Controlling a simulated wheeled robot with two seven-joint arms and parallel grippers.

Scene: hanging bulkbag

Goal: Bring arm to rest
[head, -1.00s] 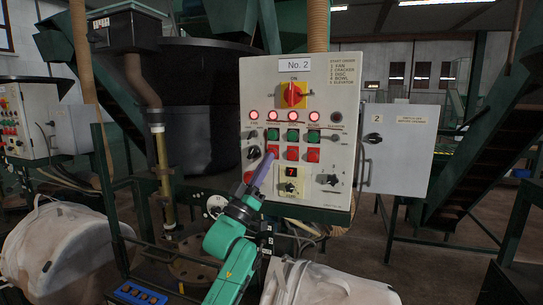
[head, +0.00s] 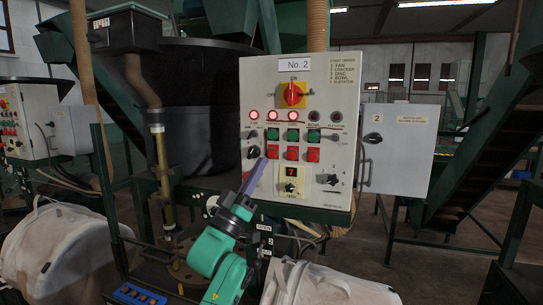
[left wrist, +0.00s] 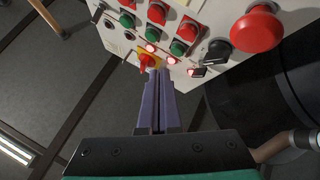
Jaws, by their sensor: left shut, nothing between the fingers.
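My left gripper (head: 260,168) is shut and empty. Its purple fingers are in front of the lower left of the white control panel (head: 345,75) marked No. 2. I cannot tell how far they are from it. In the left wrist view the closed fingers (left wrist: 157,95) point toward the panel, which shows upside down, with the red and yellow switch (left wrist: 148,62) beyond the tips. On the panel, three red lamps (head: 271,115) on the left are lit and the two on the right are dark. My right gripper is not in view.
Green buttons (head: 293,134) and red buttons (head: 292,153) line the panel. A red mushroom button (left wrist: 257,28) shows in the left wrist view. A grey box (head: 405,145) is right of the panel. White bags (head: 65,250) stand low at left and centre.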

